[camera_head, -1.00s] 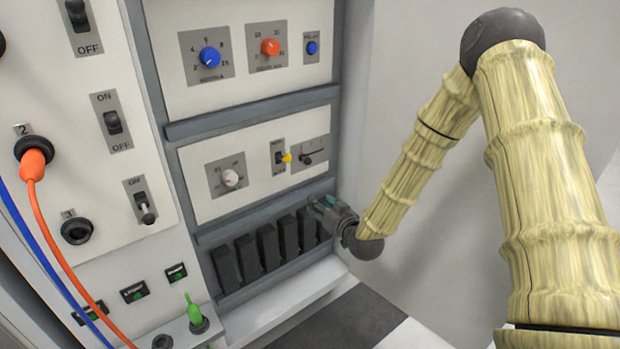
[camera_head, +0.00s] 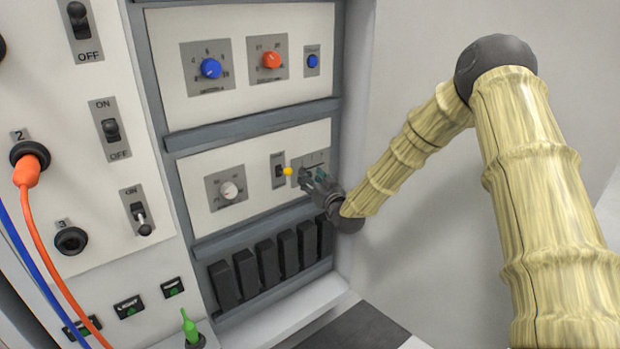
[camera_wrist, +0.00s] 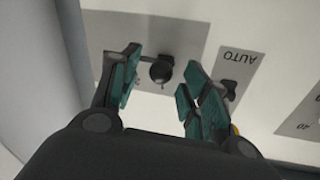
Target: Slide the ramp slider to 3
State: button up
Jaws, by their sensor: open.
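The ramp slider's grey plate (camera_head: 316,157) is on the lower right of the middle panel, partly hidden by my gripper (camera_head: 310,183) in the head view. In the wrist view, which is upside down, its dark round knob (camera_wrist: 161,71) shows on the plate (camera_wrist: 185,32). My gripper (camera_wrist: 160,84) is open, with teal-padded fingers on either side of the knob. I see a gap between the knob and each finger. Small scale marks show near the knob, partly hidden; its exact setting is hard to read.
An AUTO switch (camera_wrist: 229,90) sits close beside my right finger in the wrist view. A yellow-tipped switch lever (camera_head: 287,171) and a white dial (camera_head: 229,190) lie left of the slider. Black blocks (camera_head: 265,262) line the shelf below. A plain wall is at right.

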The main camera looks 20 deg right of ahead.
jog(key=shift+w+a, duration=0.1)
jog(key=shift+w, duration=0.55)
jog(key=shift+c, duration=0.5)
grip_shut()
jog(key=w+d, duration=0.1)
jog(key=d, duration=0.1)
jog(key=w+d, duration=0.1)
jog(key=d, duration=0.2)
jog(key=w+d, duration=0.1)
jog(key=d, duration=0.1)
jog(key=shift+d+r, duration=0.1)
jog(key=shift+d, duration=0.3)
jog(key=shift+s+d, duration=0.1)
jog(key=shift+o, duration=0.5)
grip_release()
jog(key=shift+d, duration=0.15)
jog(key=s+d, duration=0.1)
jog(key=s, duration=1.1)
jog(key=shift+d, duration=0.3)
